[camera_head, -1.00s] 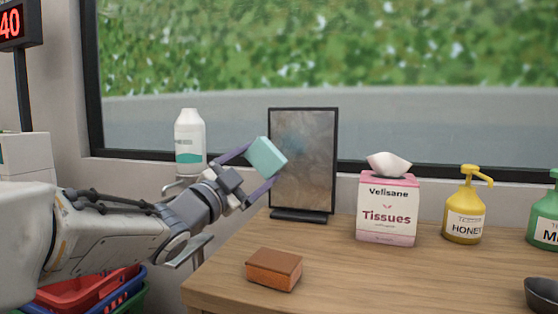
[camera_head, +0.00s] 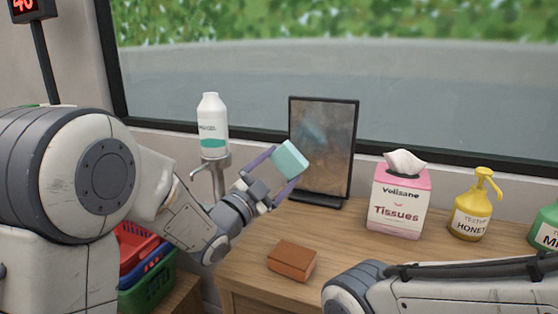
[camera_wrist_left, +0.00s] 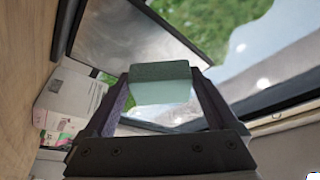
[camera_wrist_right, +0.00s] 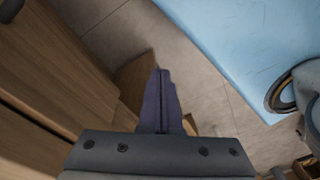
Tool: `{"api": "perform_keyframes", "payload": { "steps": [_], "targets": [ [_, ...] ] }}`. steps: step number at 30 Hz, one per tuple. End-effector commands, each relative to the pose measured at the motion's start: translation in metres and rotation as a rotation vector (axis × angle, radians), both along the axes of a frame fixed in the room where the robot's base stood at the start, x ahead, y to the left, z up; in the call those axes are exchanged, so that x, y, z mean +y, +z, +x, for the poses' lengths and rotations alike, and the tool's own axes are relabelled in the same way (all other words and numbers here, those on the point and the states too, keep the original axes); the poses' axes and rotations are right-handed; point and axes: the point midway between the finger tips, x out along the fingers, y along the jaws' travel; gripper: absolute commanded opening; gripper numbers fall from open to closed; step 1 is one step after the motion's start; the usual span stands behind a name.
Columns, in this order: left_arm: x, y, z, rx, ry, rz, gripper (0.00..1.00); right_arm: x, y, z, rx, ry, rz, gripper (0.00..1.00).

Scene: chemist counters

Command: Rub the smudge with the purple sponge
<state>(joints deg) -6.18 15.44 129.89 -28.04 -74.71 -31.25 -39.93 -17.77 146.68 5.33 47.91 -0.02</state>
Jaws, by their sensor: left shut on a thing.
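A dark-framed upright panel (camera_head: 338,165) stands at the back of the wooden counter. A faint bluish smudge (camera_head: 314,132) shows on its cloudy grey-brown face. My left gripper (camera_head: 289,163) is shut on a mint-green sponge (camera_head: 292,157), held in front of the panel's lower left side. In the left wrist view the sponge (camera_wrist_left: 161,84) sits between both fingers with the panel (camera_wrist_left: 145,40) beyond; I cannot tell if they touch. No purple sponge shows. An orange-brown sponge (camera_head: 292,262) lies on the counter. My right gripper (camera_wrist_right: 161,75) is shut and empty, low beside wooden furniture.
A tissue box (camera_head: 398,205), a yellow pump bottle (camera_head: 470,210) and a green bottle (camera_head: 545,230) stand right of the panel. A white bottle (camera_head: 212,125) stands behind my left arm. Stacked baskets (camera_head: 150,280) are below left. The counter's middle (camera_head: 365,248) is clear.

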Motion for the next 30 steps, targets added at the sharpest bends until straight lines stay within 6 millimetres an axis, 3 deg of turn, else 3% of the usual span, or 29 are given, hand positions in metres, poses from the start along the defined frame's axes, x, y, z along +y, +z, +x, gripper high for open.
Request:
{"api": "perform_keyframes", "payload": {
  "steps": [15,30],
  "targets": [
    [-0.015,0.001,0.045,0.001,-0.001,0.0,0.48,0.0,0.018,0.0,0.0,0.0,0.0,0.0],
    [-0.016,0.0,0.049,0.001,0.0,-0.001,0.48,0.0,0.018,0.0,0.0,0.0,0.0,0.0]
  ]
}}
